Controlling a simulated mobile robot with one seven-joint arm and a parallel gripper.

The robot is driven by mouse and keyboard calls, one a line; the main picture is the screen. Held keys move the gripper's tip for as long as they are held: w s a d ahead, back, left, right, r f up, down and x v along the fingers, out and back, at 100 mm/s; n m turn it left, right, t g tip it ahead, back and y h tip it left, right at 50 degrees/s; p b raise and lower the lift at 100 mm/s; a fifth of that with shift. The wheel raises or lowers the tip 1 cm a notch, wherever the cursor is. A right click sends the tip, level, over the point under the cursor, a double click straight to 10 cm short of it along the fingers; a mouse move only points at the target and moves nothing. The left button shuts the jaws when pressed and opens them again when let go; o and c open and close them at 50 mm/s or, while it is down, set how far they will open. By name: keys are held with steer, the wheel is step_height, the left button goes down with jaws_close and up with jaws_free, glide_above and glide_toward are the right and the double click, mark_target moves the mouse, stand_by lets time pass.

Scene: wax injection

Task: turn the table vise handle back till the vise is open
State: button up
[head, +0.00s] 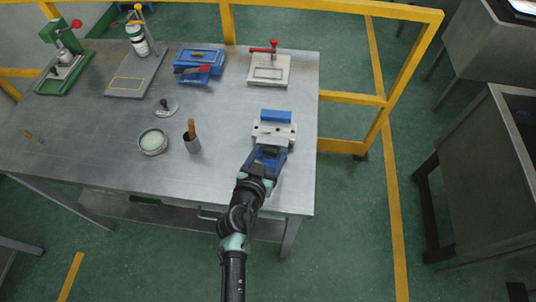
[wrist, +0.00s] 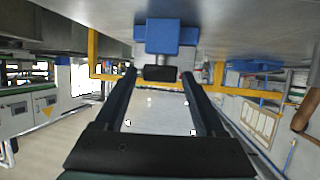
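The table vise stands near the table's front right edge. In the head view its pale jaw block (head: 273,134) has a blue block (head: 276,116) behind it and a blue part on the near side. In the wrist view the vise's blue body (wrist: 165,36) is at the top. A dark block (wrist: 160,73), which looks like the handle end, sits below it. My gripper (wrist: 159,74) is open, with one finger on each side of this block and gaps visible. My arm hides part of the vise's near side in the head view. I cannot tell how wide the jaws stand.
On the metal table (head: 100,130) are a round dish (head: 153,142), a cup with a brown handle (head: 192,142), a blue box (head: 200,60), a pale clamp plate (head: 269,70) and a green press (head: 65,65). A yellow rail (head: 350,97) runs beside the table's right edge.

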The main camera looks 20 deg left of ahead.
jaws_close()
steer(key=p, duration=0.1)
steer(key=n+y+p, duration=0.1)
steer(key=p, duration=0.1)
steer(key=shift+d+r+p, duration=0.15)
steer(key=shift+r+p, duration=0.15)
steer(key=shift+f+n+y+p, duration=0.1)
steer(key=shift+n+y+p, duration=0.4)
steer(key=shift+p, duration=0.4)
steer(key=shift+f+g+y+p, duration=0.2)
steer(key=shift+g+y+p, duration=0.1)
steer(key=shift+o, duration=1.3)
jaws_free()
steer(key=p+v, duration=0.4)
steer(key=v, duration=0.9)
